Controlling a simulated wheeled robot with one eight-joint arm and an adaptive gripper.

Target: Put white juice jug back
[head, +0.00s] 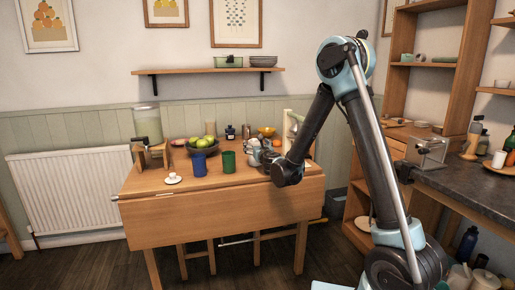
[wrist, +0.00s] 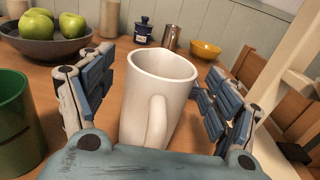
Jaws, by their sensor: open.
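A white juice jug (wrist: 140,105) stands upright on the wooden table (head: 200,225). In the wrist view it is in the middle, with its handle towards me and its open mouth up. My gripper (wrist: 155,78) is open, with one blue-padded finger on each side of the jug. Gaps show between the fingers and the jug's sides. In the head view my gripper (head: 263,152) is low over the right part of the table, and I cannot clearly make out the jug there.
A dark bowl of green apples (wrist: 42,40) and a green cup (wrist: 16,130) stand to the left. A blue jar (wrist: 143,30), a metal pitcher (wrist: 172,37) and a yellow bowl (wrist: 205,50) stand behind. A wall shelf (head: 208,71) hangs above the table.

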